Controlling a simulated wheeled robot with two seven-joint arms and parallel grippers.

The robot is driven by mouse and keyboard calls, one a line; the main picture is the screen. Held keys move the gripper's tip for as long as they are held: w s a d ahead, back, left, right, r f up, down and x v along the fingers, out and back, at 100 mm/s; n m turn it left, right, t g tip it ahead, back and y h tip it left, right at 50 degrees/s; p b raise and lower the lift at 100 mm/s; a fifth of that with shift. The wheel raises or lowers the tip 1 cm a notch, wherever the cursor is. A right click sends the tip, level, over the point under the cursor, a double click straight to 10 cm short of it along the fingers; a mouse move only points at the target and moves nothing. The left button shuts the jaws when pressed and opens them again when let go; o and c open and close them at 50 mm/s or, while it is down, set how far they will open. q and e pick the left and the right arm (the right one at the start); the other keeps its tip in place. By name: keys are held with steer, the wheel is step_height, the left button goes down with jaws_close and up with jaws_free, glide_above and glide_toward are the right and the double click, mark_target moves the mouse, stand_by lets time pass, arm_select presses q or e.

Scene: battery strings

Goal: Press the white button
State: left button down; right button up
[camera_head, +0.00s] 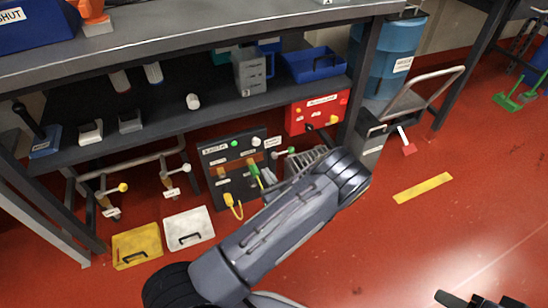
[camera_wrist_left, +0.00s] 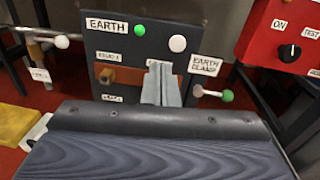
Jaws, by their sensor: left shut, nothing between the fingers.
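The white button (camera_head: 254,141) is round and sits at the upper right of the dark EARTH panel (camera_head: 215,168), beside a green round one (camera_head: 234,144). In the left wrist view the white button (camera_wrist_left: 177,43) shows clear above my fingers. My left gripper (camera_wrist_left: 161,75) is shut and empty, its grey fingers pointing at the panel just below the white button. Whether the tips touch the panel cannot be told. In the head view the left gripper (camera_head: 300,161) is partly hidden by my wrist. Dark parts of my right gripper (camera_head: 480,300) show at the bottom right edge.
A red box (camera_head: 316,113) with knobs stands right of the panel. A lever with a green ball (camera_wrist_left: 227,95) sticks out at the panel's right. A shelf (camera_head: 180,118) hangs above.

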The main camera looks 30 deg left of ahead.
mark_target(256, 144)
arm_select(q)
steer(key=shift+w+d+f+m+t+h, duration=0.25)
steer(key=shift+d+f+m+t, duration=0.15)
steer(key=shift+d+f+t, duration=0.1)
steer(key=shift+w+d+f+m+t+h, duration=0.15)
steer(key=shift+w+d+f+m+t, duration=0.1)
steer(key=shift+d+f+m+t, duration=0.2)
steer(key=b+x, duration=0.2)
steer(key=x, duration=0.5)
steer(key=b+x, duration=0.3)
steer(key=x, duration=0.4)
steer(key=shift+s+a+f, duration=0.1)
steer(key=shift+f, duration=0.05)
